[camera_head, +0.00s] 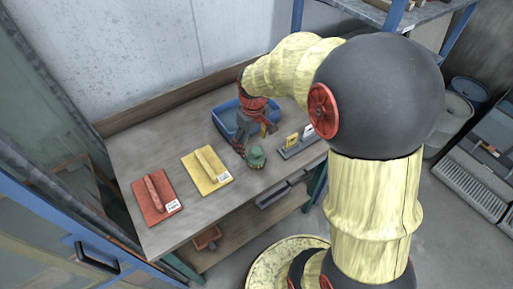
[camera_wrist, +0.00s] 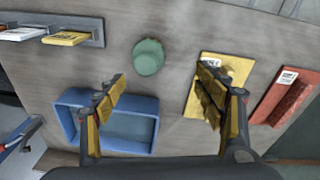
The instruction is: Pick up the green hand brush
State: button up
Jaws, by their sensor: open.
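The green hand brush (camera_head: 256,156) stands on the workbench, its rounded green top up and a paler part below. In the wrist view its round green top (camera_wrist: 148,57) lies between and slightly beyond my fingertips. My gripper (camera_head: 256,140) points down over the bench, just behind the brush, and also shows in the wrist view (camera_wrist: 162,76). Its two fingers are spread apart with nothing between them. I cannot tell the exact height of the fingertips above the bench.
A blue bin (camera_head: 222,122) stands behind my gripper. A grey holder (camera_head: 299,148) with yellow and white pieces is right of the brush. A yellow board (camera_head: 200,176) and a red board (camera_head: 148,203) lie to the left. Bare bench (camera_head: 215,218) lies in front.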

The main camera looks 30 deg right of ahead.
aim_at(259, 150)
jog(key=shift+n+g, duration=0.3)
jog(key=shift+g, duration=0.3)
jog(key=d+f, duration=0.1)
jog(key=f, duration=0.1)
jog(key=d+f+p, duration=0.1)
jog(key=f, duration=0.2)
jog(key=w+d+f, duration=0.1)
jog(key=f, duration=0.1)
jog(key=shift+d+f, duration=0.2)
jog(key=shift+f, duration=0.15)
jog(key=f, duration=0.5)
jog(key=shift+w+a+f+b, duration=0.2)
jog(key=shift+a+f+b, duration=0.05)
jog(key=shift+f+b, duration=0.15)
jog(key=shift+r, duration=0.1)
jog(key=shift+c, duration=1.1)
jog(key=c, duration=1.1)
